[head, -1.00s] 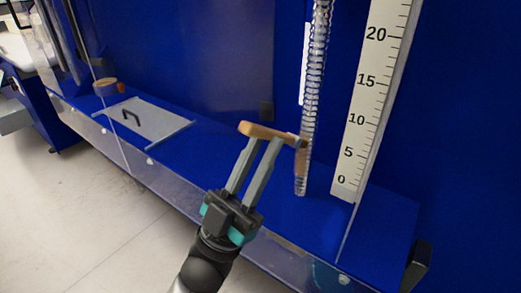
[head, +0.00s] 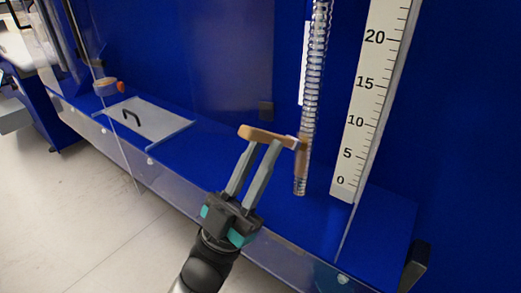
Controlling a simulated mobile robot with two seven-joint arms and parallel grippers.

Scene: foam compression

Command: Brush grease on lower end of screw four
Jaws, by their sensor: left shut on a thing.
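A tall threaded screw (head: 313,85) stands upright on the right of the head view. Its lower part is brownish and ends just above the blue floor of the machine. My left gripper (head: 262,140) is shut on a wooden-handled brush (head: 262,133). The brush lies roughly level, and its right end meets the lower part of the screw in the picture. I cannot tell for sure whether the bristles touch it. My right gripper is not in view.
A white ruler (head: 362,110) stands right of the screw. A grey hatch with a black handle (head: 148,119) lies on the blue floor at left, near an orange-brown round item (head: 106,87). A clear panel (head: 180,185) edges the machine's front.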

